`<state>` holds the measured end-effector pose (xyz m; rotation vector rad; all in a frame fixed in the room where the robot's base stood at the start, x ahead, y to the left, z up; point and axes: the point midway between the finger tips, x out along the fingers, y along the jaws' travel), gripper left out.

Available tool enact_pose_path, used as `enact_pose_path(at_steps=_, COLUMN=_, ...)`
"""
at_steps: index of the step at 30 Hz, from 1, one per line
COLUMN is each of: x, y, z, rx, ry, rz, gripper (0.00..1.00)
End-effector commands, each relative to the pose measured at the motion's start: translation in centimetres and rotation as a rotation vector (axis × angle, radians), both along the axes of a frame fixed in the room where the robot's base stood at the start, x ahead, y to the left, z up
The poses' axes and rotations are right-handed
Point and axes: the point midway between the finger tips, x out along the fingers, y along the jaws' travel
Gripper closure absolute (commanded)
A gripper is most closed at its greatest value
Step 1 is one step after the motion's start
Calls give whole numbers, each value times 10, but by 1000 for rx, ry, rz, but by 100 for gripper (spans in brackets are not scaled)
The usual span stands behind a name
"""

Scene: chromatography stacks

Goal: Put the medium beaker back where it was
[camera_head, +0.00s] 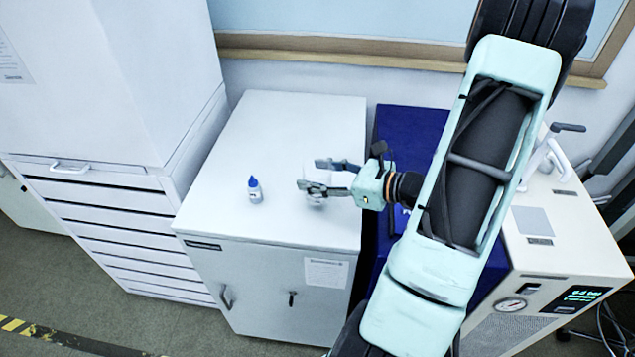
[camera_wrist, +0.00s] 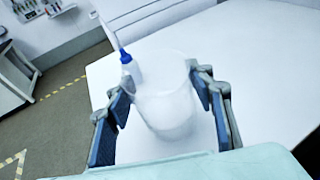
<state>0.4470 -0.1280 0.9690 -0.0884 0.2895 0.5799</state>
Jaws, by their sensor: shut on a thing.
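The medium beaker (camera_wrist: 165,105) is a clear, frosted-looking cup between the fingers of my gripper (camera_wrist: 168,105) in the wrist view. My gripper is shut on its sides. In the head view my gripper (camera_head: 312,177) is over the right half of the white cabinet top (camera_head: 270,125), coming in from the right. The beaker (camera_head: 321,196) is pale there and partly hidden by the fingers. I cannot tell whether its base touches the cabinet top.
A small white bottle with a blue cap (camera_head: 255,190) stands on the cabinet top, left of my gripper. A tall white drawer unit (camera_head: 110,190) stands at the left. A blue surface (camera_head: 410,125) and an instrument with a gauge (camera_head: 560,235) are at the right. The cabinet top's back is clear.

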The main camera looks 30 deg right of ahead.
Motion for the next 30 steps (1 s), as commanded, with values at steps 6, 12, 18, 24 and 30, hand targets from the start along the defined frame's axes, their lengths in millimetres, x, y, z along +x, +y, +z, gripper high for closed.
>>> enact_pose_path(at_steps=6, x=-1, y=0, z=-23, rx=2, ry=2, rz=-1, gripper=85)
enact_pose_path(at_steps=12, x=-1, y=0, z=-25, rx=0, ry=1, rz=0, gripper=85)
enact_pose_path(at_steps=18, x=-1, y=0, z=-28, rx=0, ry=1, rz=0, gripper=85)
enact_pose_path(at_steps=24, x=-1, y=0, z=-28, rx=0, ry=2, rz=0, gripper=36)
enact_pose_path(at_steps=30, x=-1, y=0, z=-28, rx=0, ry=2, rz=0, gripper=33)
